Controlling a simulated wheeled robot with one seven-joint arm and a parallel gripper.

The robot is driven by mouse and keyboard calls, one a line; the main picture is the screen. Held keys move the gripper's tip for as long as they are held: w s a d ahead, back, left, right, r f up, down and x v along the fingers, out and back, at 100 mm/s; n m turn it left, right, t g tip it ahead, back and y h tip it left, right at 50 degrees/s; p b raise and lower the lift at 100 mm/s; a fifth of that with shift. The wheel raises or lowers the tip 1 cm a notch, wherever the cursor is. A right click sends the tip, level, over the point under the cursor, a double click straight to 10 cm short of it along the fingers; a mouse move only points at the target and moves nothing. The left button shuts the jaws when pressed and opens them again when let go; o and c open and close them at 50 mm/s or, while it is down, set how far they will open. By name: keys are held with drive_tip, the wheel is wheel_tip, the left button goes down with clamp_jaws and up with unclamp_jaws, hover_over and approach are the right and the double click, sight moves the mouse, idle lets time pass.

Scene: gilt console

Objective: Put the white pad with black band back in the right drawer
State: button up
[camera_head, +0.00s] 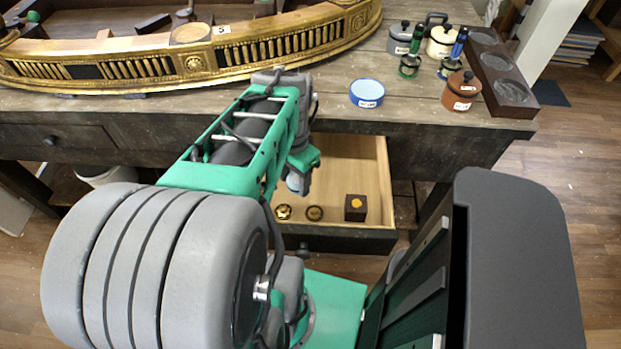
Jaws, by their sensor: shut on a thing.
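The right drawer (358,228) is pulled open below the table top. My gripper (299,178) points down over the left part of this drawer, mostly hidden by my own arm. It is shut on a small pale thing, the white pad (293,183), of which only a bit shows at the gripper's lower end. Its black band cannot be made out. I cannot tell whether the pad touches the drawer floor.
A blue dish (367,92), a brown lidded pot (461,91) and a gilt console (250,50) stand on the table. The drawer's right rear floor is clear.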

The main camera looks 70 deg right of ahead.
drive_tip(key=d+f, duration=0.3)
drive_tip(key=d, duration=0.1)
drive_tip(key=d+f+m, duration=0.1)
drive_tip(key=d+f, duration=0.2)
drive_tip(key=d, duration=0.1)
drive_tip(key=d+f+m, duration=0.1)
drive_tip(key=d+f, duration=0.3)
drive_tip(key=shift+s+d+f, duration=0.1)
drive_tip(key=shift+s+d, duration=0.1)
drive_tip(key=shift+s, duration=0.15)
drive_tip(key=shift+d+f, duration=0.25)
drive_tip(key=shift+f, duration=0.05)
drive_tip(key=shift+w+d+f, duration=0.1)
drive_tip(key=shift+f, duration=1.6)
drive_tip(key=o, duration=1.2)
wheel_tip(320, 180, up, 12)
drive_tip(key=w+a+r+n, duration=0.2)
drive_tip(key=w+a+n, duration=0.1)
drive_tip(key=w, duration=0.4)
drive_tip(key=w+a+r+n, duration=0.1)
drive_tip(key=w+a+n, duration=0.25)
drive_tip(key=w, duration=0.25)
drive_tip(key=w+a+r+n+t, duration=0.1)
drive_tip(key=w+a+r+n, duration=0.1)
drive_tip(key=w+a+n, duration=0.65)
drive_tip(key=w+a+r+n+t, duration=0.1)
drive_tip(key=a+n, duration=0.9)
drive_tip(key=a, duration=1.6)
drive_tip(key=shift+w+n+t, duration=0.3)
drive_tip(key=shift+w, duration=0.35)
